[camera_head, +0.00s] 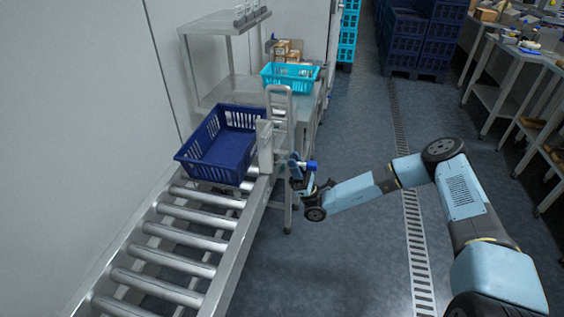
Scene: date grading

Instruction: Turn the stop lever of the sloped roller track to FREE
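The sloped roller track (222,277) with metal rollers runs from the lower left up to a dark blue crate (215,160) at its upper end. A grey upright plate (265,147) stands on the track's right side by the crate. My gripper (295,172) is at the track's right edge, just right of this plate. A small blue piece (312,165), possibly the lever's handle, shows right at my gripper. I cannot tell whether they touch. The lever's position and any FREE marking cannot be made out. The fingers are too small to tell open from shut.
A metal bench (222,93) with a turquoise crate (290,76) and cardboard boxes stands behind the track. A wall closes the left side. Stacked dark blue crates (408,40) and tables (512,92) stand at the upper right. The floor right of the track is clear around a drain grate (418,262).

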